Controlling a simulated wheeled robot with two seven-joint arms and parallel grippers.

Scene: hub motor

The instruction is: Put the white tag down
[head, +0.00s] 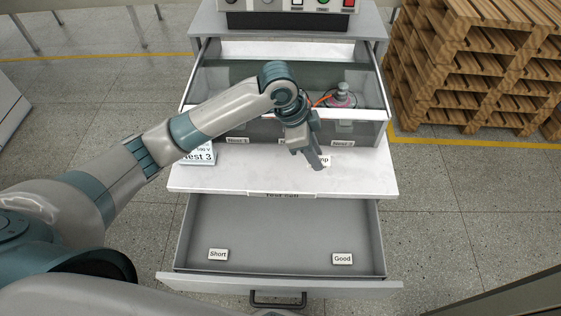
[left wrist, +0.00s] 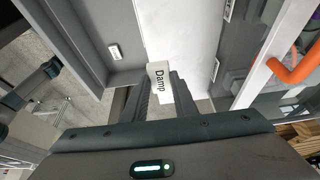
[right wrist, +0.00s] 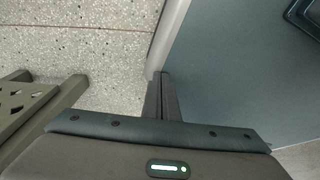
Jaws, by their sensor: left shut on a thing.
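The white tag (left wrist: 159,82), marked "Damp", is between the fingers of my left gripper (left wrist: 155,95) in the left wrist view. My left gripper (head: 318,160) is shut on it and holds it over the white shelf (head: 240,178) in the head view; there the tag (head: 325,160) is partly hidden by the fingers. Below the shelf an open grey drawer (head: 280,235) holds a "Short" tag (head: 218,254) at its left and a "Good" tag (head: 342,259) at its right. My right gripper (right wrist: 162,95) has its fingers together, with nothing seen between them.
Wooden pallets (head: 470,65) are stacked at the right. The drawer's middle is bare.

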